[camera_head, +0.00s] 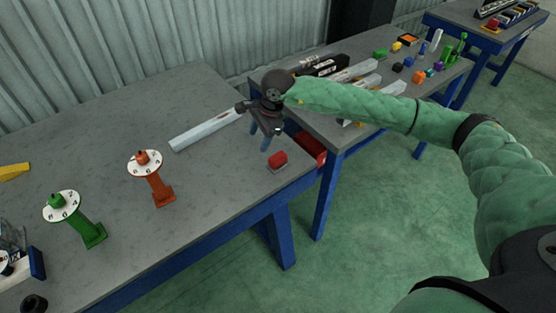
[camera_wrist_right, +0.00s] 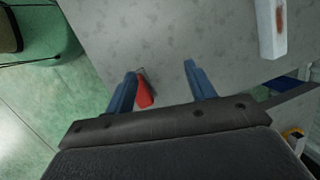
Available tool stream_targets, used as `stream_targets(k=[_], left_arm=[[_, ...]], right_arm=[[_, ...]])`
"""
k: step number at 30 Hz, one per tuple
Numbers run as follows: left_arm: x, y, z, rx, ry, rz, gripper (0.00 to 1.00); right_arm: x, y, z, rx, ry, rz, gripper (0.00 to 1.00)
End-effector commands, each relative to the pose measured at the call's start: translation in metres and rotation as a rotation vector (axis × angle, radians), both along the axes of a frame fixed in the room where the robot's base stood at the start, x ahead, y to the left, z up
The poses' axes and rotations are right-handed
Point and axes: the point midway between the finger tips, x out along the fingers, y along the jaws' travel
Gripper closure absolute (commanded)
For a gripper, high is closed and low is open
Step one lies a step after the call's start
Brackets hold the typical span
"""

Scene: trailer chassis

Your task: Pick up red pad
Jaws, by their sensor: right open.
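The red pad (camera_head: 278,159) lies on the grey table near its right front corner, on a small darker base. It also shows in the right wrist view (camera_wrist_right: 144,95), partly hidden by a blue finger. My right gripper (camera_head: 270,138) is open and empty, above the table and a little left of and behind the pad in the head view. In the right wrist view its two blue fingers (camera_wrist_right: 160,73) are spread apart, and the pad appears beside the inner side of the left finger. I cannot tell whether they touch. My left gripper is not in view.
A pale bar (camera_head: 205,131) lies on the table left of my gripper. An orange dial stand (camera_head: 160,190) and a green dial stand (camera_head: 90,232) stand further left. A second table (camera_head: 335,135) with several blocks adjoins at the right. The table's front edge is close to the pad.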

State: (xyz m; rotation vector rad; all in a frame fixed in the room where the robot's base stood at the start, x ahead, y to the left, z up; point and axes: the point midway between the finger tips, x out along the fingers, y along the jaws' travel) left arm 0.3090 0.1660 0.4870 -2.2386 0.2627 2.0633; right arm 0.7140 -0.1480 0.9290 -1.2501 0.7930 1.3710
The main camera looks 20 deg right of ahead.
Motion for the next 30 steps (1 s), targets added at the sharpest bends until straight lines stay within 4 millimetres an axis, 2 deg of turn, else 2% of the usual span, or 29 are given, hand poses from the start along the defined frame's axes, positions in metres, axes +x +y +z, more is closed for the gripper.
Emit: stream_targets(k=[3, 9, 13, 21, 26, 30], left_arm=[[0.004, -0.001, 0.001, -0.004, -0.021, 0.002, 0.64], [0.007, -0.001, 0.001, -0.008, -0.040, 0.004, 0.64], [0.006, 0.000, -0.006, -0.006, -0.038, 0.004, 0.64], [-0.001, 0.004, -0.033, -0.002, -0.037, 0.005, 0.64], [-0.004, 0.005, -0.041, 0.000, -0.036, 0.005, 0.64], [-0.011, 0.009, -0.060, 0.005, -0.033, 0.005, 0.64]], right_arm=[[-0.009, -0.028, -0.006, -0.157, 0.036, 0.062, 0.45], [-0.023, -0.052, -0.008, -0.285, 0.102, 0.159, 0.45], [-0.023, -0.051, -0.012, -0.281, 0.097, 0.188, 0.45], [-0.023, -0.050, -0.031, -0.279, 0.096, 0.189, 0.45], [-0.024, -0.050, -0.036, -0.279, 0.096, 0.189, 0.45], [-0.024, -0.050, -0.042, -0.279, 0.097, 0.188, 0.45]])
